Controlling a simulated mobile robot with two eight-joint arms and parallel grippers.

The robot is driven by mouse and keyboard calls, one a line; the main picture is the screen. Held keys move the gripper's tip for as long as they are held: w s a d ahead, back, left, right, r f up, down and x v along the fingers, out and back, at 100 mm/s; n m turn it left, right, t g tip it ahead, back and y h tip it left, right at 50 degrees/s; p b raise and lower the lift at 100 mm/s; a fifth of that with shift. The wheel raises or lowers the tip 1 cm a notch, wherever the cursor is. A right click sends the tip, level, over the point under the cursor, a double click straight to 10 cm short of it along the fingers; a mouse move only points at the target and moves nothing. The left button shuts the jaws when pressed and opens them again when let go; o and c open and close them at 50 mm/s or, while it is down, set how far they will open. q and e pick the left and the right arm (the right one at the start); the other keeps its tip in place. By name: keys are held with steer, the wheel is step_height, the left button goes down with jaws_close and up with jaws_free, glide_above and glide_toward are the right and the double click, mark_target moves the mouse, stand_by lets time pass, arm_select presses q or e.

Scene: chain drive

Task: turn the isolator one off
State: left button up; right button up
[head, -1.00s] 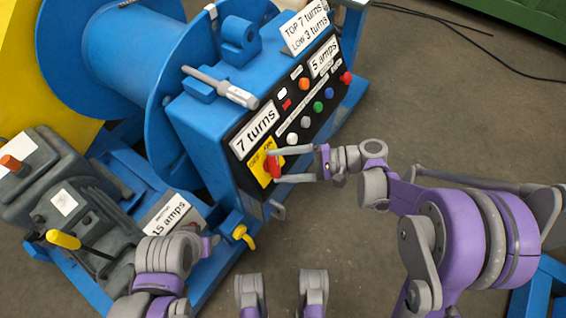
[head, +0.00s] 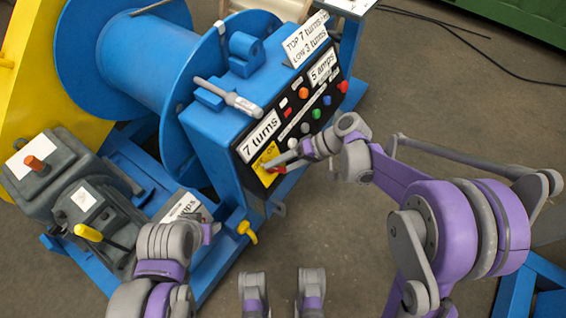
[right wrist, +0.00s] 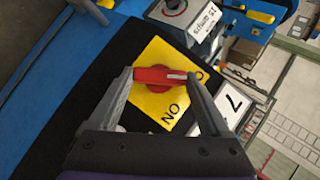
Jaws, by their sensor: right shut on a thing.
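The isolator is a red rotary handle (head: 277,169) on a yellow plate (head: 262,172) at the low end of the winch's black control panel. In the right wrist view the handle (right wrist: 158,75) lies across the picture, with its white line toward the right. "ON" shows on the plate (right wrist: 153,100) below it; other lettering at right is partly covered by a finger. My right gripper (head: 280,164) is shut on the handle, and its fingers (right wrist: 160,78) sit at the handle's two ends. My left arm is at lower left; its fingers are not clear.
A blue drum (head: 150,65) stands behind the blue control box (head: 212,131). A yellow lever (head: 88,232) is at left. The floor (head: 440,100) at right is open.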

arm_select(q)
steer(key=shift+r+p, duration=0.5)
steer(key=shift+r, duration=0.25)
arm_select(e)
steer(key=shift+a+r+n+h, duration=0.1)
steer(key=shift+r+n+h, duration=0.05)
steer(key=shift+n+h, duration=0.55)
steer(key=shift+n+t, duration=0.3)
steer(key=o, duration=1.2)
arm_select(q)
step_height(320, 180, up, 2)
steer(key=shift+p, duration=0.9)
arm_select(e)
steer(key=v, duration=1)
steer(key=shift+d+r, duration=0.3)
